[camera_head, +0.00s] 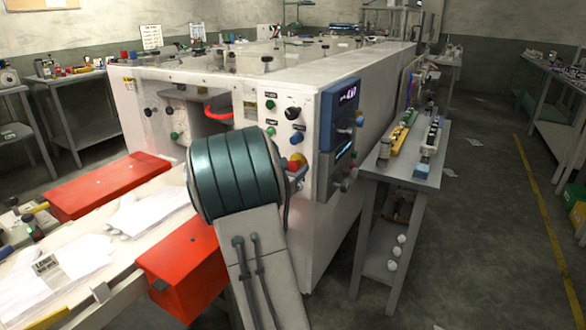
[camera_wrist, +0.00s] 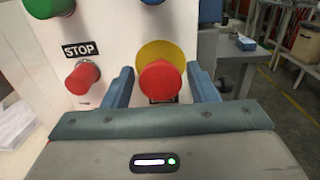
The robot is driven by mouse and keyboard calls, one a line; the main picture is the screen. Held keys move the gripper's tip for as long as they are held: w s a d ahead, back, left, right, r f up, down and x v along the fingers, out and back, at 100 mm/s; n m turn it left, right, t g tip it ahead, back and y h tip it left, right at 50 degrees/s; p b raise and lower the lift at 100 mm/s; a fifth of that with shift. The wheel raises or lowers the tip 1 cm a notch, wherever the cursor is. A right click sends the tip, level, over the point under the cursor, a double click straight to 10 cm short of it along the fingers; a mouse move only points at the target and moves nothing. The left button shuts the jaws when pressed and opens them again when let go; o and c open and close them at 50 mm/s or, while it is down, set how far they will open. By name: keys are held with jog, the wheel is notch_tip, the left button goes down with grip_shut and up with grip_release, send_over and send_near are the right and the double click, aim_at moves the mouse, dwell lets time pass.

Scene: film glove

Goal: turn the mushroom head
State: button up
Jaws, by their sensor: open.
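The mushroom head (camera_wrist: 160,82) is a red round knob on a yellow round backing (camera_wrist: 162,54) on the white machine panel. In the wrist view it sits between the two blue fingers of my gripper (camera_wrist: 163,88), which is open, with a finger on each side. I cannot tell whether either finger touches it. In the head view my arm covers most of this spot; a bit of red and yellow, likely the mushroom head (camera_head: 296,162), shows just right of my arm.
A red stop button (camera_wrist: 83,77) under a STOP label sits left of my gripper. Green (camera_wrist: 22,20) and blue buttons are above. A blue display unit (camera_head: 338,130) juts from the panel at right. A side table (camera_head: 405,178) with small parts stands further right.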

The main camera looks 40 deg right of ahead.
jog(key=shift+w+d, duration=0.1)
jog(key=shift+d, duration=0.05)
jog(key=c, duration=0.9)
jog(key=shift+o, duration=0.2)
